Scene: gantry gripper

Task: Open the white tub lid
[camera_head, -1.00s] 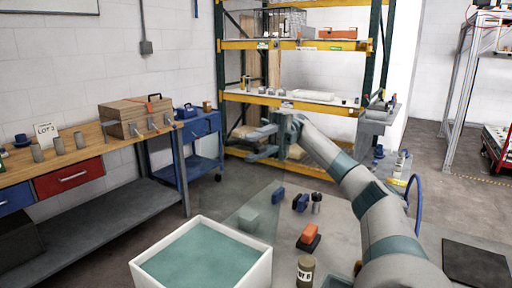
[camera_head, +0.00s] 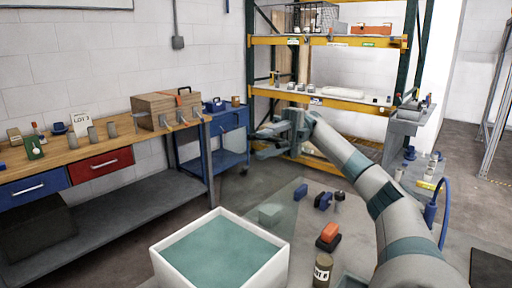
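The white tub (camera_head: 168,268) stands at the bottom centre, its near part cut off by the picture edge. A flat teal surface (camera_head: 222,250) shows inside its rim; I cannot tell whether this is a lid or contents. A faint see-through panel (camera_head: 285,212) slants up at the tub's right rear edge and may be a raised clear lid. My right gripper (camera_head: 262,141) is held out beyond the tub, in front of the shelf rack. Its fingers point left, look apart and hold nothing visible. It is clear of the tub. My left gripper is out of view.
A wooden bench (camera_head: 75,152) with a wooden box (camera_head: 155,112) runs along the left wall. A blue cart (camera_head: 228,145) and a shelf rack (camera_head: 335,98) stand behind. Blue and orange blocks (camera_head: 329,232) and a labelled can (camera_head: 322,270) are right of the tub.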

